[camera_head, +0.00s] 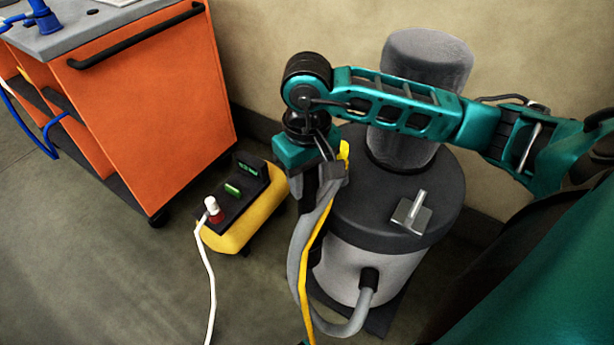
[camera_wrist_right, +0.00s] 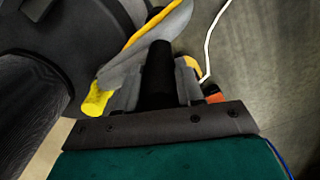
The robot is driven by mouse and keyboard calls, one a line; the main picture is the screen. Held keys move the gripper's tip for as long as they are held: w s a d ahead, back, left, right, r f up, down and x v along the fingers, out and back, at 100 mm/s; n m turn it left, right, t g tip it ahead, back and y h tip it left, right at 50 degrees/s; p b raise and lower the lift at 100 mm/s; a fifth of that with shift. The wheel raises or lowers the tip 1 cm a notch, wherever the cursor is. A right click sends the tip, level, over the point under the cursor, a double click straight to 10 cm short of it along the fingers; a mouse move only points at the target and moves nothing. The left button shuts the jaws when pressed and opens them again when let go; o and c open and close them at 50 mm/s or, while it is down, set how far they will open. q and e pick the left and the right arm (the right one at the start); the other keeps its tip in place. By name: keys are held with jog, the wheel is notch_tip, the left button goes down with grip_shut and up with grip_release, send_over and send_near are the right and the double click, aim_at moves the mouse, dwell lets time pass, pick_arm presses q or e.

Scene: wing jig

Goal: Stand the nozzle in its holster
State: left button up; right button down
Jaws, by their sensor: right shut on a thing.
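My right gripper (camera_head: 318,182) is shut on the nozzle (camera_wrist_right: 158,75), whose dark body sits between the two fingers in the right wrist view. A yellow tip (camera_wrist_right: 96,98) sticks out beside the fingers; it also shows in the head view (camera_head: 344,154). A grey hose (camera_head: 295,262) with a yellow line along it hangs below the gripper and curves to the port of the drum-shaped machine (camera_head: 345,275). The gripper is at the left edge of the machine's dark lid. I cannot clearly make out the holster. My left gripper is out of view.
A grey plate with an upright peg (camera_head: 411,213) sits on the lid, in front of a tall grey cylinder (camera_head: 420,65). A yellow compressor-like unit (camera_head: 240,222) with a white cable stands left. An orange cart (camera_head: 150,105) is behind it.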

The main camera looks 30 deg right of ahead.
jog(key=shift+f+b, duration=0.5)
jog(key=shift+f, duration=0.05)
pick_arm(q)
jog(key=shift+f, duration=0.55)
pick_arm(e)
jog(key=c, duration=0.6)
grip_release()
jog(key=shift+r, duration=0.75)
notch_tip(320, 180, up, 12)
jog(key=shift+f+p, duration=0.25)
jog(key=shift+p, duration=0.8)
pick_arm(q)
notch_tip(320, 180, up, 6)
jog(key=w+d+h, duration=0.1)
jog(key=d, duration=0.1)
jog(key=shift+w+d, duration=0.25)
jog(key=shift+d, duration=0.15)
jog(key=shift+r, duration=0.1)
pick_arm(e)
jog(key=shift+s, duration=0.1)
